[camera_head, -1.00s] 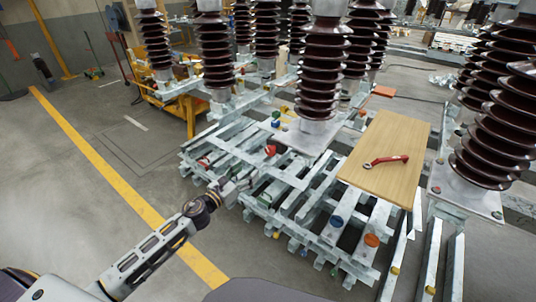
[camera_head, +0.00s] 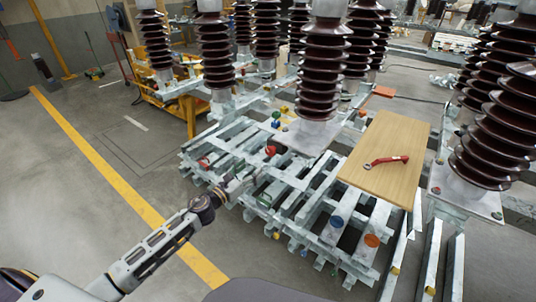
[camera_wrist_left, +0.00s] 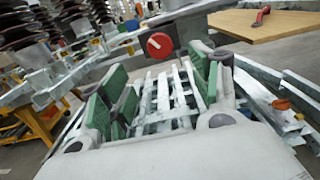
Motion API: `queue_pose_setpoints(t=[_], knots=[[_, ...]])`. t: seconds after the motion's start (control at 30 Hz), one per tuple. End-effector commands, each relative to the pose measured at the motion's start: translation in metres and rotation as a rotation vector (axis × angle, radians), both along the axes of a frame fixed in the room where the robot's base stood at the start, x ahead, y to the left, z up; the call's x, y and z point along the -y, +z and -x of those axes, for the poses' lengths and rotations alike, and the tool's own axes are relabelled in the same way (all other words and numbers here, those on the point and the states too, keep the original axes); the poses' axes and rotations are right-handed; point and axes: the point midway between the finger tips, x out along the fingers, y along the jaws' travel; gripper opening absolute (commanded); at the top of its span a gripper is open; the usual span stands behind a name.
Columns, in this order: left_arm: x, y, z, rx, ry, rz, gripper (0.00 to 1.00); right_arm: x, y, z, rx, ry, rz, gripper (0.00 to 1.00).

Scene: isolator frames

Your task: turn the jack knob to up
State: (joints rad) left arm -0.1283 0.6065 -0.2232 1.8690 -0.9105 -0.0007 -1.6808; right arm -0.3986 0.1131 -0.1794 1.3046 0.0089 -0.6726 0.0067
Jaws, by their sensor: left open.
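A round red knob (camera_wrist_left: 159,45) on a dark square-looking base shows in the left wrist view, just beyond my fingertips, near the top middle. A pale mark shows on its face; I cannot tell its exact setting. In the head view a red knob (camera_head: 270,150) sits on the metal frame, just beyond my left gripper (camera_head: 250,183). My left gripper also shows in the left wrist view (camera_wrist_left: 165,85), with green-padded fingers spread wide and nothing between them. It is apart from the knob. My right gripper is not in view.
The grey metal frame (camera_head: 310,225) carries tall brown insulators (camera_head: 322,75). A wooden board (camera_head: 390,150) with a red-handled wrench (camera_head: 386,161) lies on its right side. A yellow cart (camera_head: 190,105) stands behind.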

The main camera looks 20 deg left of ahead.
Motion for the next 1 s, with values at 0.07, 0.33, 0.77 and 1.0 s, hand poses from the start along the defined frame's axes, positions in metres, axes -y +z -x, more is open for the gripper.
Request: queue_pose_setpoints(t=[0.07,0.33,0.77,1.0], knots=[[0.002,0.001,-0.006,0.0,0.0,0.0,0.63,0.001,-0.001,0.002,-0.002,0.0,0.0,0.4],[0.008,0.001,-0.022,0.001,-0.001,0.001,0.63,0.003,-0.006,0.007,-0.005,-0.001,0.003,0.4],[0.018,0.0,-0.05,0.0,0.0,0.0,0.63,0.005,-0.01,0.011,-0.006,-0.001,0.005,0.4],[0.024,0.001,-0.066,0.001,-0.001,0.001,0.63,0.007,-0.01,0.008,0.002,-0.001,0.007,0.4]])
